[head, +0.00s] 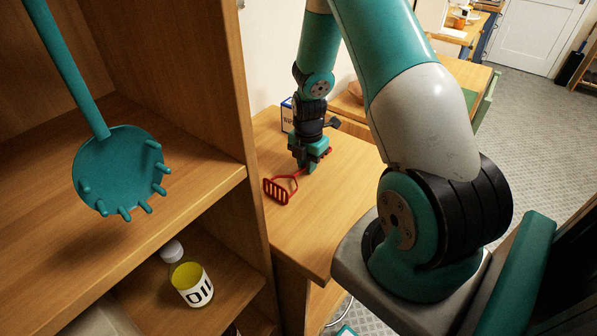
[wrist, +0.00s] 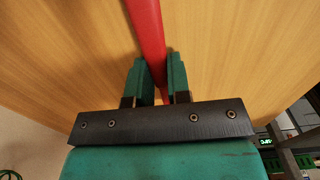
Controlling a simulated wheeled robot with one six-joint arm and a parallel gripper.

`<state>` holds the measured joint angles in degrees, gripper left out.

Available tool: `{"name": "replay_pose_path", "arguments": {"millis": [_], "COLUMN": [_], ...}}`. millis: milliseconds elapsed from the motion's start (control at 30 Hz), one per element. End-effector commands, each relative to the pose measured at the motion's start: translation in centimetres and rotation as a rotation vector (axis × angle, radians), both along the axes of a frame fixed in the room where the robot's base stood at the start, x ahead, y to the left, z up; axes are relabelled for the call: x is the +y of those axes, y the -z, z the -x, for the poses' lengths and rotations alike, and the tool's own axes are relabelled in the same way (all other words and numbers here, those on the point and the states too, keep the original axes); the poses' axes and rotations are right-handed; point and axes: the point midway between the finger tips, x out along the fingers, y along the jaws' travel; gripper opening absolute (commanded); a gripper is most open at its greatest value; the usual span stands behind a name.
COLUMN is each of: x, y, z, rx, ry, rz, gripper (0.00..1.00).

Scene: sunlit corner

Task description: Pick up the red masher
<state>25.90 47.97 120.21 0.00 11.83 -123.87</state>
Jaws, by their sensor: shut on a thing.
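The red masher (head: 279,189) is on or just above the wooden table, with its slotted head toward the front left in the head view. My gripper (head: 310,165) points down over its handle. In the wrist view the red handle (wrist: 148,40) runs between the two green fingers of my gripper (wrist: 155,80), which are shut on it. The masher's head is out of the wrist view. I cannot tell whether the masher touches the table.
The wooden table (head: 325,220) has free room in front of the masher. A box (head: 287,115) stands behind my gripper. A wooden shelf (head: 200,204) on the left holds an oil bottle (head: 188,277). A teal spoon with prongs (head: 118,170) shows at the upper left.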

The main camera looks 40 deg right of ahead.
Motion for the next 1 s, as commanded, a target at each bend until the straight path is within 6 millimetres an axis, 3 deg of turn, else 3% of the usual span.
{"name": "replay_pose_path", "arguments": {"millis": [267, 467, 1000], "x": [0.0, -0.1, 0.0], "y": [-0.3, -2.1, -16.8], "z": [-0.1, -0.1, -0.1], "rx": [-0.002, -0.004, -0.006], "ry": [0.0, 0.0, 0.0], "rz": [0.001, 0.002, 0.003], "gripper": [0.0, 0.0, 0.0]}}
